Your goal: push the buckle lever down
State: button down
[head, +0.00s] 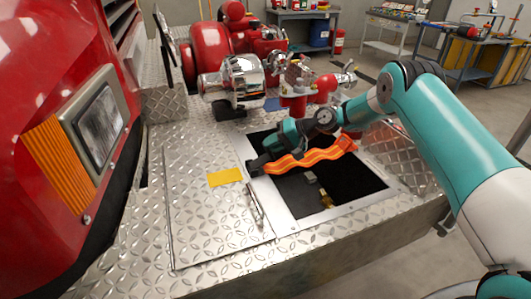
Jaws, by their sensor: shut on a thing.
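An orange strap (310,159) with pale stripes runs across the open well in the bumper deck, wavy and slack-looking. Its left end meets a small dark buckle (256,167) at the well's left rim. My gripper (267,158) is at this left end, reaching down from the right. It is shut on the buckle part there. The fingertips are small and dark against the dark well, and I cannot tell the lever apart from the buckle or see its angle.
The well's metal rim (310,225) surrounds a dark opening with a brass fitting (325,199) inside. A hatch lid with a handle (255,204) and a yellow label (225,177) lie left. The red and chrome pump (235,80) stands behind; the red truck front (50,55) is left.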

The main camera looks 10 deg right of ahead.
jog(key=shift+w+d+f+b, duration=0.1)
jog(key=shift+d+f+b, duration=0.3)
jog(key=shift+f+b, duration=0.2)
jog(key=shift+d+f+b, duration=0.4)
jog(key=shift+f+b, duration=0.15)
jog(key=shift+b, duration=0.05)
jog(key=shift+d+f+b, duration=0.25)
jog(key=shift+f+b, duration=0.15)
jog(key=shift+f, duration=0.1)
jog(key=shift+d+f, duration=0.1)
jog(key=shift+f, duration=0.1)
jog(key=c, duration=1.1)
grip_release()
jog(key=shift+c, duration=0.2)
jog(key=shift+r, duration=0.1)
jog(key=shift+r, duration=0.1)
jog(key=shift+r, duration=0.15)
jog(key=v, duration=1.7)
jog(key=shift+b, duration=0.45)
